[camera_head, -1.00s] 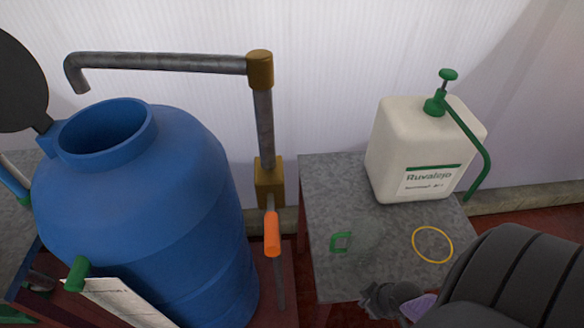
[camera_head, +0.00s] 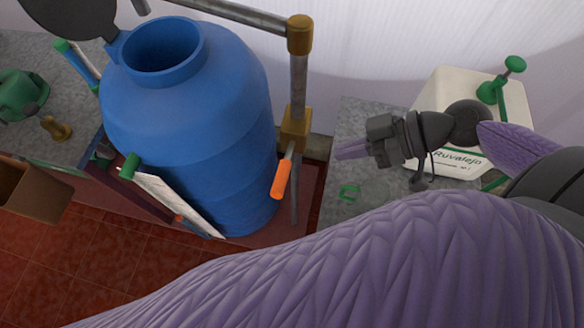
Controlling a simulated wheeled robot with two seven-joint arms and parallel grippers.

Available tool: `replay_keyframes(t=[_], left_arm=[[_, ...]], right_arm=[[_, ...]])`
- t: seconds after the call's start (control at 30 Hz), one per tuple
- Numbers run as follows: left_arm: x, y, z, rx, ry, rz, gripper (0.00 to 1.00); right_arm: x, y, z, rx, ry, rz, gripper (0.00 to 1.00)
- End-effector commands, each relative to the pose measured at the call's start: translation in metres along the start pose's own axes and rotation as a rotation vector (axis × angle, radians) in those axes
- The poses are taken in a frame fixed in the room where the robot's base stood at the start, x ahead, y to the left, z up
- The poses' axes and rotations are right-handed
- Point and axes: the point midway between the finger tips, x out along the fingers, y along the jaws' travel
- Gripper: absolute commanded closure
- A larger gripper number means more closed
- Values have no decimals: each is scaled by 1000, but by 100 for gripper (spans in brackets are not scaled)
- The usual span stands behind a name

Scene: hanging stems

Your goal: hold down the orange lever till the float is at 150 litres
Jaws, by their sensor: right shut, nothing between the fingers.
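The orange lever (camera_head: 281,180) sticks out from the brass valve (camera_head: 295,130) on the standing pipe and slopes down towards me. My right gripper (camera_head: 340,152) is shut and empty, to the right of the lever and a little higher in the picture, apart from it. The blue tank (camera_head: 195,110) stands left of the pipe with its top opening uncovered. A white panel (camera_head: 175,203) with a green cap (camera_head: 129,166) at its upper end leans along the tank's front. A small orange-red piece (camera_head: 178,219) shows beside it. I cannot read a scale or the float's level. My left gripper is not in view.
At the left are a green object (camera_head: 20,95), a brass piece (camera_head: 55,128) and a brown box (camera_head: 32,193).

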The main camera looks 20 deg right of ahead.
Motion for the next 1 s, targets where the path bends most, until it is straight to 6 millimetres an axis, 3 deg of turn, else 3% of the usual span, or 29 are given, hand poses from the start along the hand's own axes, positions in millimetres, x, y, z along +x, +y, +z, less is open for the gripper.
replay_keyframes(t=[0.17,0.53,0.6,0.8,1.0], left_arm=[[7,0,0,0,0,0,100],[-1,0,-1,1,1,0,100],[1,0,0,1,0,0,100],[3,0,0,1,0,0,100],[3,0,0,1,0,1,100]], right_arm=[[23,1,0,-4,3,1,100],[102,0,-3,0,5,0,100],[111,1,10,5,1,1,100],[125,1,26,3,1,2,100],[128,1,29,1,0,2,100]])
